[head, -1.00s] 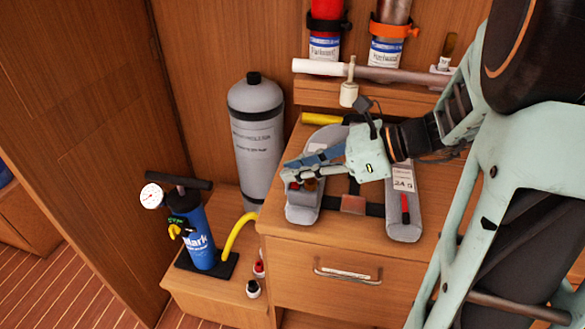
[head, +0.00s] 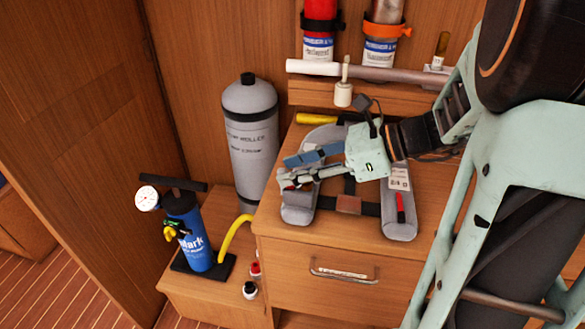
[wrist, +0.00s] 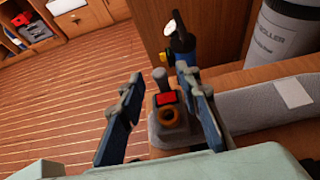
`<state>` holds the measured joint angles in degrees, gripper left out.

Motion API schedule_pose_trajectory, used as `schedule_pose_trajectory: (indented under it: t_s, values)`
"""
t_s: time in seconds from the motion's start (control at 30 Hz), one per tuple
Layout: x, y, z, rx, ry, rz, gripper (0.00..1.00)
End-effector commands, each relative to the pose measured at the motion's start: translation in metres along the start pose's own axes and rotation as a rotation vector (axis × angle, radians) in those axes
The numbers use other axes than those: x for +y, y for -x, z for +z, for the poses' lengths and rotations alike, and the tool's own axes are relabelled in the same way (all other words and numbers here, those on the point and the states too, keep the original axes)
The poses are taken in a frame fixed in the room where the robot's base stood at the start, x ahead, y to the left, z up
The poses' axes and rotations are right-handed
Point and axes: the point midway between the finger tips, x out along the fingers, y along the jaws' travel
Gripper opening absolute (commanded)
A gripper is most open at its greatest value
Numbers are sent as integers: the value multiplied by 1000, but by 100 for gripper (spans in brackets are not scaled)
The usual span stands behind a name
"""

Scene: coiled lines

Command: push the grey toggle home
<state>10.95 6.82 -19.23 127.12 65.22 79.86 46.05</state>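The grey toggle (wrist: 160,77) shows in the wrist view as a short grey peg standing at the end of a grey vest, beyond a red square piece and an orange-brown ring. In the head view my gripper hides it or it is too small to tell. The grey U-shaped vest (head: 398,218) lies on the wooden cabinet. My gripper (head: 287,171) is over the vest's left arm, its fingers pointing left. In the wrist view the two fingers stand apart on either side of the toggle with a gap; I see nothing gripped. Contact with the toggle cannot be told.
A grey cylinder (head: 250,140) stands behind the cabinet's left side. A blue pump (head: 193,240) with a gauge and yellow hose stands on the lower step. A white-tipped rail (head: 375,72) and bottles (head: 320,30) are behind. The cabinet top (head: 350,232) is bare in front of the vest.

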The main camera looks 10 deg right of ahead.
Motion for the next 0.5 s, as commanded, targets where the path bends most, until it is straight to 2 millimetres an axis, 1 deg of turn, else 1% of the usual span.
schedule_pose_trajectory:
  t_s: [0.17, 0.3, 0.4, 0.5]
  values:
    - [-2, 33, 0, 1, 0, -7, 31]
    - [-2, 64, 0, 2, 0, -7, 31]
    - [-1, 83, 0, 2, 0, -6, 31]
    - [-1, 98, 0, 1, 0, -4, 31]
